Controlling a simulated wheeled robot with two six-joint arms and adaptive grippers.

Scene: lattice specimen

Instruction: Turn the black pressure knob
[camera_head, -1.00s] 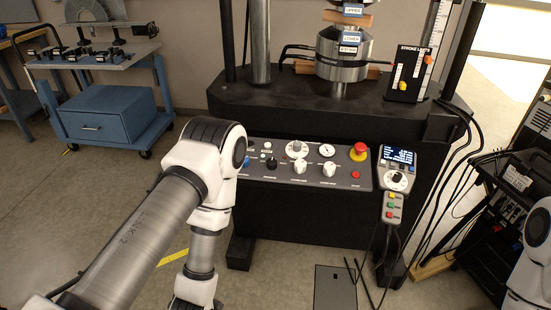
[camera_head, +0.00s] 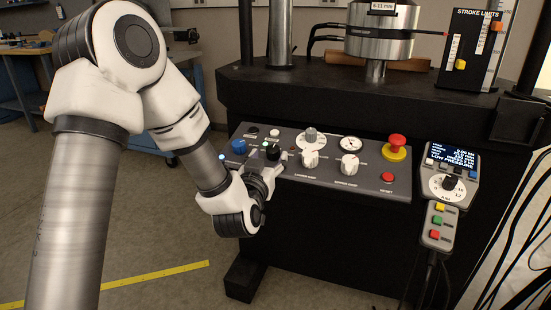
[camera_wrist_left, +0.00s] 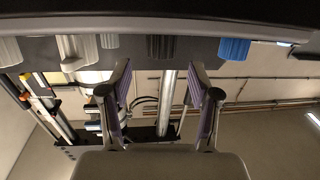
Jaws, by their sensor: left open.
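The black pressure knob (camera_head: 272,152) sits on the sloped control panel, right of a blue knob (camera_head: 239,146). My left gripper (camera_head: 268,162) is at the panel's front left, with its fingertips close by the black knob. In the left wrist view the picture is inverted, and the black knob (camera_wrist_left: 160,47) hangs from the top between the lines of the two open fingers (camera_wrist_left: 160,70). The fingers are spread wider than the knob, and nothing is held. I cannot tell whether the tips reach around the knob. My right gripper is out of view.
White knobs (camera_head: 310,159), a gauge (camera_head: 350,144) and a red emergency button (camera_head: 395,147) stand farther right on the panel. A handset (camera_head: 447,176) with a screen is mounted beside it. Cables hang at the far right. The floor at front left is clear.

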